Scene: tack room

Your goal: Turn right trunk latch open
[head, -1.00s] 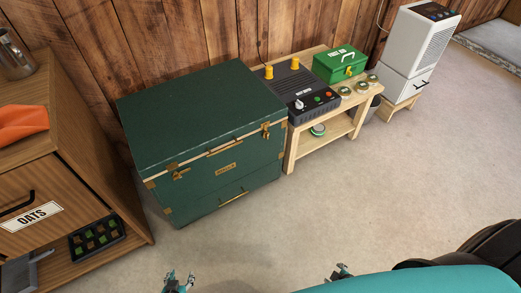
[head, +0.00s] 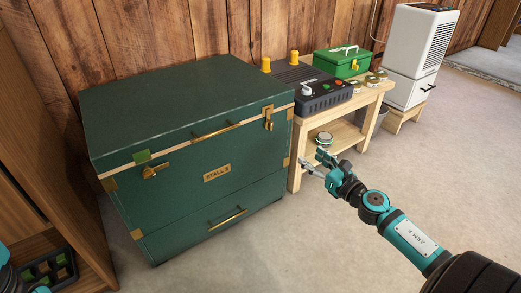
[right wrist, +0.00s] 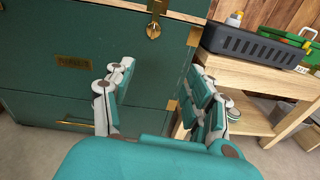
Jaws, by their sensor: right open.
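The green trunk (head: 190,185) stands against the wood wall with its lid down. Its right latch (head: 268,118) is brass and hangs upright on the front at the lid seam, near the right corner. It also shows at the top of the right wrist view (right wrist: 153,28). The left latch (head: 155,171) is brass and lies sideways. My right gripper (head: 316,168) is open and empty, to the right of the trunk's front and lower than the right latch, apart from it. In the right wrist view its spread fingers (right wrist: 162,88) point toward the trunk front. My left gripper is out of view.
A wooden bench (head: 345,120) close to the trunk's right side holds a black device (head: 310,92), a green box (head: 342,64) and several tins. A wooden cabinet (head: 50,130) stands at left. The floor (head: 340,250) in front is clear.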

